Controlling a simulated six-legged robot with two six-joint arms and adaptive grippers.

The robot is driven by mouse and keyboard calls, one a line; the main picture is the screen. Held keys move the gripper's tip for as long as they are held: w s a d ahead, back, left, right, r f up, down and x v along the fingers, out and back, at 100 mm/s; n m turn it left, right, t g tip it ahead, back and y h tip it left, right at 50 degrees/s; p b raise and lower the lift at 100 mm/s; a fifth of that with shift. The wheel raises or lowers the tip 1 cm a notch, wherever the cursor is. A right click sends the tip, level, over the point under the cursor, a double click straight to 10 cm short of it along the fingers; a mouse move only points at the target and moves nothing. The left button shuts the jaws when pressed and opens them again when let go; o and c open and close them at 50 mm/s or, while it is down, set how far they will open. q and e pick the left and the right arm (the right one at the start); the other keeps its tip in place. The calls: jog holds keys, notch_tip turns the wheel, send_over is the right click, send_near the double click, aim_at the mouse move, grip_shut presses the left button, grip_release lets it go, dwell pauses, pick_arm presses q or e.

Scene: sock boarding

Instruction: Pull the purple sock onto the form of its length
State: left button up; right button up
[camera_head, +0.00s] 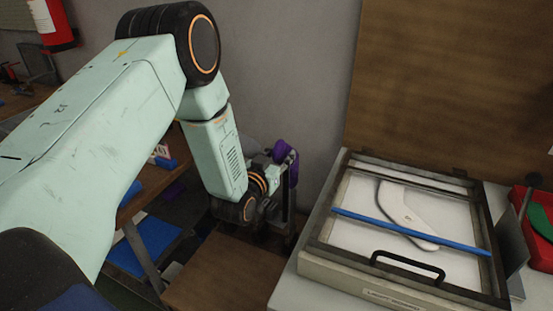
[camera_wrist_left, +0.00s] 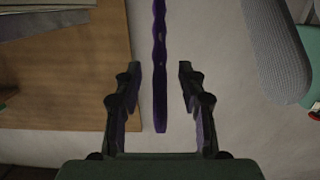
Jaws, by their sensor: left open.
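My left gripper (camera_head: 277,168) is at the end of the left arm, near the wall and left of the framed press. The purple sock (camera_head: 284,149) shows as a small purple patch at this gripper. In the left wrist view the gripper (camera_wrist_left: 159,72) is open, and the sock (camera_wrist_left: 160,30) shows as a narrow purple strip between its fingers, with a gap on each side. A white sock-shaped form (camera_head: 405,212) lies flat inside the framed press. I cannot tell its length. My right gripper is not in view.
The framed press (camera_head: 325,222) has a black handle (camera_head: 408,266) and a blue bar (camera_head: 400,228) across it. A red bin (camera_head: 535,210) with something green stands at the far right. A grey rounded piece (camera_wrist_left: 277,50) is beside the sock in the wrist view.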

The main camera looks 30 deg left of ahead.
pick_arm(q)
jog(key=s+r, duration=0.1)
jog(key=s, duration=1.1)
jog(key=shift+d, duration=0.3)
